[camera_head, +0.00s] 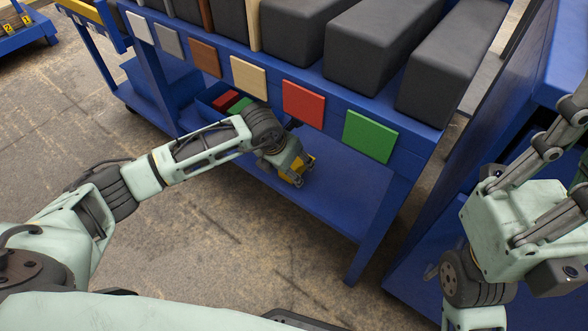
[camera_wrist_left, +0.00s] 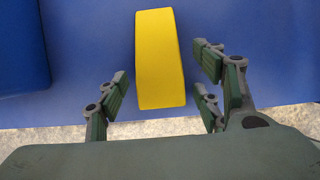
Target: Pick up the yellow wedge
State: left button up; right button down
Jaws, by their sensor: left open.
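The yellow wedge (camera_wrist_left: 160,60) lies on the blue lower shelf (camera_head: 340,200) of the cart. In the left wrist view it is upright in the picture, between the finger pairs of my left gripper (camera_wrist_left: 163,88), with blue gaps on both sides. In the head view my left gripper (camera_head: 292,172) reaches down to the shelf and hides most of the wedge; a yellow part (camera_head: 309,161) shows. My left gripper is open and holds nothing. My right gripper (camera_head: 560,175) is at the right edge, its fingertips partly cut off.
Above the shelf, the cart's front edge carries coloured plates, among them a red one (camera_head: 303,104) and a green one (camera_head: 370,136). Dark blocks (camera_head: 380,40) stand on top. A blue bin (camera_head: 207,101) with red and green pieces sits left of the gripper. Another blue structure (camera_head: 500,130) stands at right.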

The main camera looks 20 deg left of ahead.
pick_arm(q)
jog(key=shift+c, duration=0.4)
jog(key=c, duration=1.3)
jog(key=shift+r, duration=0.1)
